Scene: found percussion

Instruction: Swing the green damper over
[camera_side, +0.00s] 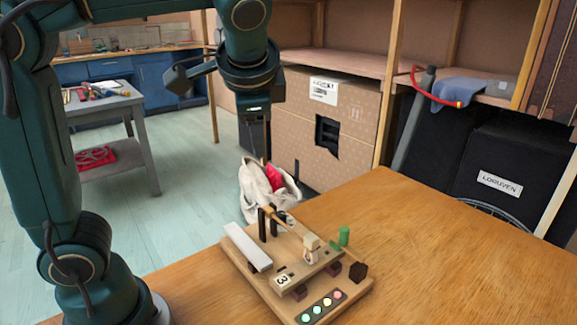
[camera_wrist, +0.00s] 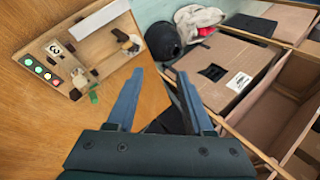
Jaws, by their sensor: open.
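The green damper (camera_side: 344,236) is a small upright green piece at the right edge of a wooden percussion board (camera_side: 240,262) on the table. In the wrist view the green damper (camera_wrist: 94,97) shows left of my fingers, at the board's edge. The board also carries a pale bar (camera_side: 247,247), a beater arm on posts, and a block marked 3 (camera_side: 283,280). My gripper (camera_wrist: 160,72) is open and empty, its two fingers spread apart. In the side view my gripper (camera_side: 256,122) hangs well above and behind the board, touching nothing.
Several coloured lights sit on a dark panel (camera_side: 321,306) at the board's front. The wooden table (camera_side: 450,260) is clear to the right. Behind are a cardboard box (camera_side: 345,125) and a white bag (camera_side: 262,190).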

